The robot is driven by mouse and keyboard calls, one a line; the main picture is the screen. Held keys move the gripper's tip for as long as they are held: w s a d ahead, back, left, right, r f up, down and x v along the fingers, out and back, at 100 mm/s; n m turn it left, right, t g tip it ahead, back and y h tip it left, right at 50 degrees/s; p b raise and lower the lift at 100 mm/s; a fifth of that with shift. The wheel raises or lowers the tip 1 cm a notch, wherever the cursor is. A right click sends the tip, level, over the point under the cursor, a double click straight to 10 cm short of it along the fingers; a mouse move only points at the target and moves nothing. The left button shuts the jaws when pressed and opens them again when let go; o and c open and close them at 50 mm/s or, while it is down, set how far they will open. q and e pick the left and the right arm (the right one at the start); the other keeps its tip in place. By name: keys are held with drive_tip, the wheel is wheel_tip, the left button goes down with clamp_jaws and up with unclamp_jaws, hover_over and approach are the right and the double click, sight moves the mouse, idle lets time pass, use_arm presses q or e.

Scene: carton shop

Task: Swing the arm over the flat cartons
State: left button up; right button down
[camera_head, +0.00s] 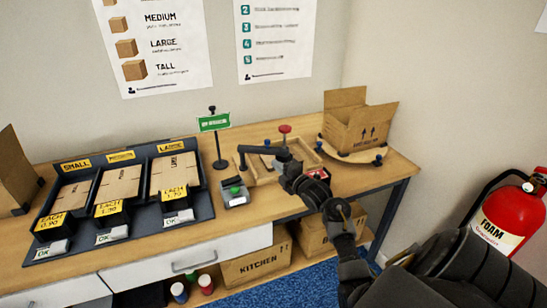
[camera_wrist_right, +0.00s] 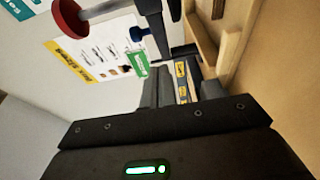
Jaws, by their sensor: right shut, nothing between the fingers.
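Flat cartons lie in the small (camera_head: 75,194), medium (camera_head: 119,186) and large (camera_head: 173,174) slots of the dark rack. A dark arm (camera_head: 262,150) with a red knob (camera_head: 285,128) stands at the wooden frame on the bench. The red knob also shows at the top left of the right wrist view (camera_wrist_right: 70,18). My right gripper (camera_head: 286,168) is shut and empty, close beside this arm; I cannot tell if they touch. Its fingers (camera_wrist_right: 172,88) point toward the rack in the wrist view. My left gripper is out of view.
A green sign (camera_head: 214,122) and a small device with a green button (camera_head: 234,193) stand between rack and frame. An open carton (camera_head: 352,128) stands on a round wooden board at right. A fire extinguisher (camera_head: 510,220) is near my right arm.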

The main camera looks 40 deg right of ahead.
sight(269, 152)
drive_tip(key=w+d, duration=0.2)
drive_tip(key=w, duration=0.1)
drive_tip(key=w+d, duration=0.1)
drive_tip(key=shift+w, duration=0.45)
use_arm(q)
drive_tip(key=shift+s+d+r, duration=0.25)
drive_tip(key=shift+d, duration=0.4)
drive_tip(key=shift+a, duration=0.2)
